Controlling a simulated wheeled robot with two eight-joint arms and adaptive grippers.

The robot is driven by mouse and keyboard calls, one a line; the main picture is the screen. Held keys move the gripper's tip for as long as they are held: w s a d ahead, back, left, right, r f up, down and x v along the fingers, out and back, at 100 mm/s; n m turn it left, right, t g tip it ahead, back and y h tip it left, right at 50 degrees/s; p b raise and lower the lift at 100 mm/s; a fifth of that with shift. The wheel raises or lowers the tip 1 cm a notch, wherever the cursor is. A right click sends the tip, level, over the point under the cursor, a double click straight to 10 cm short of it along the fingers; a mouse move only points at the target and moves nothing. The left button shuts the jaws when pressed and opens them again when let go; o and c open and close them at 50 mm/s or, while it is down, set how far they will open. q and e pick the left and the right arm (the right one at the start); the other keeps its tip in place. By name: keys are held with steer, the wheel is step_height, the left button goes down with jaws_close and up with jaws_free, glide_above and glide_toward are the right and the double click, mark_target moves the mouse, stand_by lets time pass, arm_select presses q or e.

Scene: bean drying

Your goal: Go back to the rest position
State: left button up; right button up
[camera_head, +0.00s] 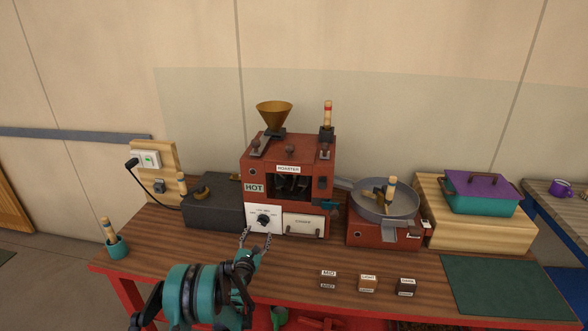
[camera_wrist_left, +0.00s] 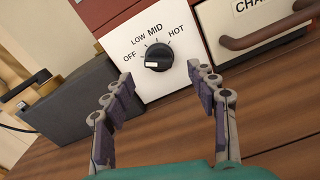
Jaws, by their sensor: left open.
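My left gripper (camera_head: 256,240) is open and empty in front of the red roaster (camera_head: 318,152). In the left wrist view its two fingers (camera_wrist_left: 165,105) stand apart on either side below the black knob (camera_wrist_left: 158,57), not touching it. The knob sits on a white panel marked OFF, LOW, MID and HOT. Its white mark points to the lower left, near OFF. A HOT sign (camera_head: 254,188) shows on the roaster's left side in the head view. My right gripper is not in view.
A dark grey box (camera_head: 212,212) stands left of the roaster and a grey pan (camera_head: 372,202) on a red base stands right. A teal cup (camera_head: 117,247) is at the table's left end. Small labelled blocks (camera_head: 367,284) lie near the front by a green mat (camera_head: 500,285).

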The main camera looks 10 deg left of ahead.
arm_select(q)
steer(key=s+d+r+m+g+h, duration=0.1)
steer(key=s+d+r+m, duration=0.1)
steer(key=d+r+m, duration=0.3)
steer(key=s+d+r+m+g+h, duration=0.1)
steer(key=s+r+m+h, duration=0.1)
steer(key=r+m, duration=0.3)
steer(key=s+d+r+m+g+h, duration=0.1)
steer(key=s+d+r+m+g, duration=0.3)
steer(key=s+r+m, duration=0.55)
steer(key=s+a+f+m+g+y, duration=0.1)
steer(key=s+m, duration=0.3)
steer(key=s, duration=0.6)
steer(key=s+a+f+m+g+y, duration=0.1)
steer(key=s+f+m, duration=0.3)
steer(key=s, duration=0.7)
steer(key=s+a+f+m+g+y, duration=0.2)
steer(key=s+m, duration=0.3)
steer(key=s, duration=0.6)
steer(key=shift+s+f+g+y, duration=0.3)
steer(key=shift+f+g, duration=0.1)
steer(key=shift+g, duration=0.1)
steer(key=shift+w, duration=0.1)
